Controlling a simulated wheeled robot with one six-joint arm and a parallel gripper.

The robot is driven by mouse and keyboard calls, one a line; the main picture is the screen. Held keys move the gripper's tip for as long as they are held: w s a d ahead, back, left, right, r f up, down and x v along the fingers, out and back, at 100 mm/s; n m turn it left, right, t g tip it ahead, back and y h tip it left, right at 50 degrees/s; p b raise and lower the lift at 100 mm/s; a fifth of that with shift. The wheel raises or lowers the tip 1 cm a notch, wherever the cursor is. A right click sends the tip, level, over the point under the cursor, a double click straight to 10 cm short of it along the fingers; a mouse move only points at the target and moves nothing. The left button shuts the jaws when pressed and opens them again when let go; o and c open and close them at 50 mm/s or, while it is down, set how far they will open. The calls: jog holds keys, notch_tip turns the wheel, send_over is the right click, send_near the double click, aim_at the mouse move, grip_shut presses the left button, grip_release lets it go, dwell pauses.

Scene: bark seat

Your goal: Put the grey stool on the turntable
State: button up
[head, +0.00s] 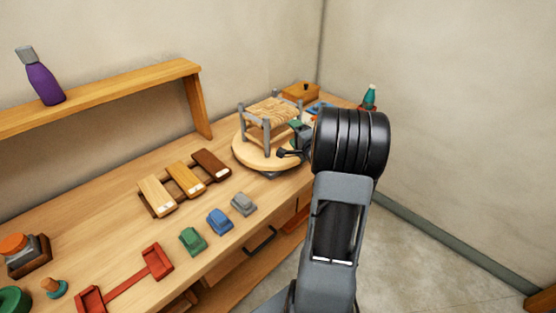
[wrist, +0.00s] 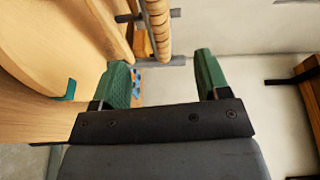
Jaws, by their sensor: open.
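The grey stool (head: 268,126) has grey posts and a woven tan seat. It stands upright on the round wooden turntable (head: 245,155), near the bench's far end. My gripper (head: 291,140) is at the stool's right side, open. In the wrist view its green fingertips (wrist: 163,78) are spread apart with nothing clamped between them. The woven edge of the stool (wrist: 157,28) and a grey post lie just ahead of the gap. I cannot tell whether a finger touches the stool. The turntable's pale disc (wrist: 35,25) fills the left of the wrist view.
Several wooden blocks (head: 184,179) lie on a rack left of the turntable. Green, blue and grey blocks (head: 219,221) and a red holder (head: 125,285) are nearer the front. A wooden box (head: 300,92) and a teal bottle (head: 370,96) stand behind. A shelf (head: 120,88) holds a purple bottle (head: 42,82).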

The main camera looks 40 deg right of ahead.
jog(key=s+a+r+n+g+h, duration=0.1)
jog(key=a+r+n+g, duration=0.15)
jog(key=a, duration=0.35)
jog(key=s+a+r+n+g+h, duration=0.1)
jog(key=a+n+g, duration=0.25)
jog(key=a, duration=0.25)
jog(key=s+a+f+n+g+y, duration=0.2)
jog(key=s+a+n+g+y, duration=0.2)
jog(key=s+a+n, duration=0.9)
jog(key=s+a+g, duration=0.3)
jog(key=s+a, duration=0.1)
jog(key=shift+s+a, duration=0.2)
jog(key=shift+s, duration=0.15)
